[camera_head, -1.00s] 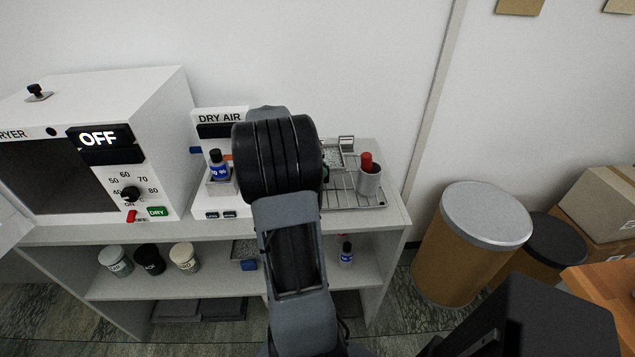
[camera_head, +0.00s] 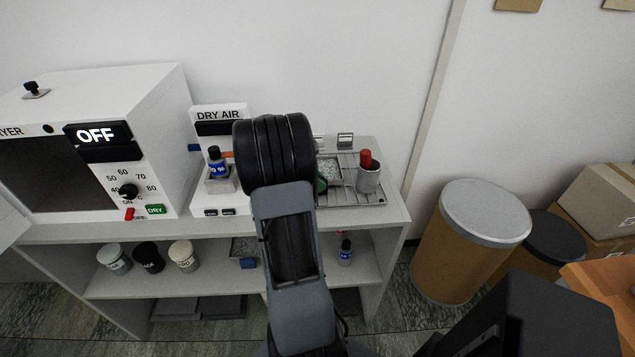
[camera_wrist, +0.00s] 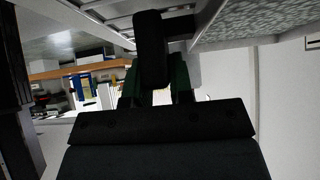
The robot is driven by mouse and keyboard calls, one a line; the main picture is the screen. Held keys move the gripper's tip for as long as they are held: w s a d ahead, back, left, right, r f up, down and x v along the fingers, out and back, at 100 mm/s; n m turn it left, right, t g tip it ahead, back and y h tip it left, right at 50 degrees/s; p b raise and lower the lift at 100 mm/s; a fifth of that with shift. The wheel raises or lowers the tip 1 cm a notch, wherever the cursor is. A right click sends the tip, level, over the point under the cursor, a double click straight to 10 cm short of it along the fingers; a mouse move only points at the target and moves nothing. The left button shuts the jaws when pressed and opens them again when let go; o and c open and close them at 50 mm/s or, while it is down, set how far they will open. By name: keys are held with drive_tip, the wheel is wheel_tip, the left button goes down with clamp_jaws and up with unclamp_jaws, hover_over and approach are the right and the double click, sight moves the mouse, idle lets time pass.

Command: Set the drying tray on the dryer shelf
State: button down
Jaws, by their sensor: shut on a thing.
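A small tray of grey granules (camera_head: 328,170), apparently the drying tray, shows just right of my wrist in the head view. Its speckled surface (camera_wrist: 250,18) fills the top right of the wrist view. My gripper (camera_wrist: 155,78) is shut on a black handle-like part (camera_wrist: 151,45) that appears to belong to this tray. In the head view only a green bit of my gripper (camera_head: 320,187) shows; my arm hides the rest. The white dryer (camera_head: 150,110) stands at the left, reading OFF, with a dark open chamber (camera_head: 45,175). Its inner shelf cannot be made out.
A DRY AIR station (camera_head: 220,115) with a blue-labelled bottle (camera_head: 217,163) stands between dryer and arm.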

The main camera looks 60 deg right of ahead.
drive_tip(key=shift+f, duration=0.25)
drive_tip(key=c, duration=1)
unclamp_jaws()
drive_tip(key=shift+r, duration=0.1)
drive_tip(key=shift+r+p, duration=0.2)
drive_tip(key=shift+p, duration=0.5)
